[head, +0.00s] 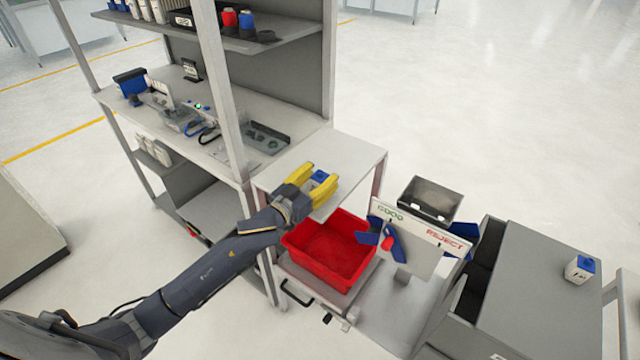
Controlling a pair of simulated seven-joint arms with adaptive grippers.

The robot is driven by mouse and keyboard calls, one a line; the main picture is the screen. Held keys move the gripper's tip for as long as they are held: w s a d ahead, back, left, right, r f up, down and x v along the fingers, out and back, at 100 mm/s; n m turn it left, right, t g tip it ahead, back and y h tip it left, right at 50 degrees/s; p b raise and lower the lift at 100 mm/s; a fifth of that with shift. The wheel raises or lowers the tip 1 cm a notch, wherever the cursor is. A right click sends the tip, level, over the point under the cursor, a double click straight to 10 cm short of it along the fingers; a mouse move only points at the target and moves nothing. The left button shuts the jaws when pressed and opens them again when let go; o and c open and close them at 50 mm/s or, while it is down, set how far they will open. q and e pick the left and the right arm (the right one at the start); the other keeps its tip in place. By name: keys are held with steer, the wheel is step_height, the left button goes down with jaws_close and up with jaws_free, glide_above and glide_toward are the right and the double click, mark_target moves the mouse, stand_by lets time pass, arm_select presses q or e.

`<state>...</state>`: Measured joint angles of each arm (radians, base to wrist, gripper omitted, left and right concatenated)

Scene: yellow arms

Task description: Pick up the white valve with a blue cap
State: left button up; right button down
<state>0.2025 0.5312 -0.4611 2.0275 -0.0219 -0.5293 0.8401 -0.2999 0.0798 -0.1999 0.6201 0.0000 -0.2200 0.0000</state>
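A white valve with a blue cap (320,177) is between the yellow fingers of my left gripper (316,181), over the small grey side table (350,155). The fingers lie on either side of it and hide much of its white body. I cannot tell whether they touch it or whether it rests on the table. Another white piece with a blue top (580,268) stands upright on the grey cabinet at the right. My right gripper is not in view.
A red bin (330,250) sits below the side table. A GOOD/REJECT sign board (425,238) with blue flaps and a grey tray (430,198) stand to its right. A shelved workbench (285,118) with posts rises behind my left arm.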

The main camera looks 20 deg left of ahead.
mark_target(320, 171)
arm_select(q)
steer(key=c, duration=1)
steer(key=shift+c, duration=0.2)
steer(key=shift+r, duration=0.1)
step_height(320, 171, up, 20)
steer(key=shift+f, duration=0.2)
stand_by(0.3)
